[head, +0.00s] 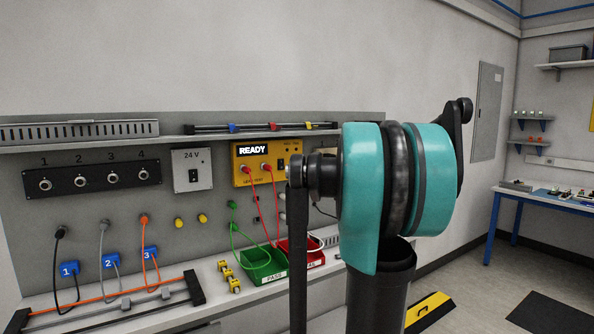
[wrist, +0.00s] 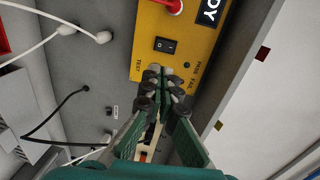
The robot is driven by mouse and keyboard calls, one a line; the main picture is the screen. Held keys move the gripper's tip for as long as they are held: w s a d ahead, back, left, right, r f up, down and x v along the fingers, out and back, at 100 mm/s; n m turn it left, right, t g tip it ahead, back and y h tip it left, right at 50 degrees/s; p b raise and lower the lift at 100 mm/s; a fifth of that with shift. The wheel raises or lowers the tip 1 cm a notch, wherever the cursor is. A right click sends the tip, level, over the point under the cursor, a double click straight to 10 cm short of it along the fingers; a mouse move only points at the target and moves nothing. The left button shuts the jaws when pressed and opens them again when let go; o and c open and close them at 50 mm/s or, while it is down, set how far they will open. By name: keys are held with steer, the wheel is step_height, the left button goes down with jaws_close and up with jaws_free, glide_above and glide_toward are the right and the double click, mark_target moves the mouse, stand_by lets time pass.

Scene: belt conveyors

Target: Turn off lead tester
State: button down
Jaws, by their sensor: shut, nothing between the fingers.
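The lead tester (head: 243,176) is a yellow box on the back panel, its display reading READY. It also fills the top of the wrist view (wrist: 148,22), rotated, with a black rocker switch (wrist: 166,45) on its face. Red plugs with red leads go into its front. My gripper (wrist: 161,70) is shut and empty, with its fingertips just below the switch in the wrist view. I cannot tell whether they touch the tester's face. In the head view my arm hides the gripper.
A 24 V box (head: 192,182) is left of the tester. Green PASS (head: 262,268) and red bins stand on the shelf below. White cables (wrist: 70,22) and a black lead (wrist: 62,105) hang near the gripper. A rail (head: 262,127) runs above the tester.

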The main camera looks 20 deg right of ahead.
mark_target(282, 168)
steer(key=x, duration=1.2)
steer(key=shift+w+a, duration=0.15)
steer(key=shift+w, duration=0.15)
steer(key=shift+w+a+f, duration=0.1)
steer(key=shift+w+f, duration=0.05)
steer(key=shift+w, duration=0.15)
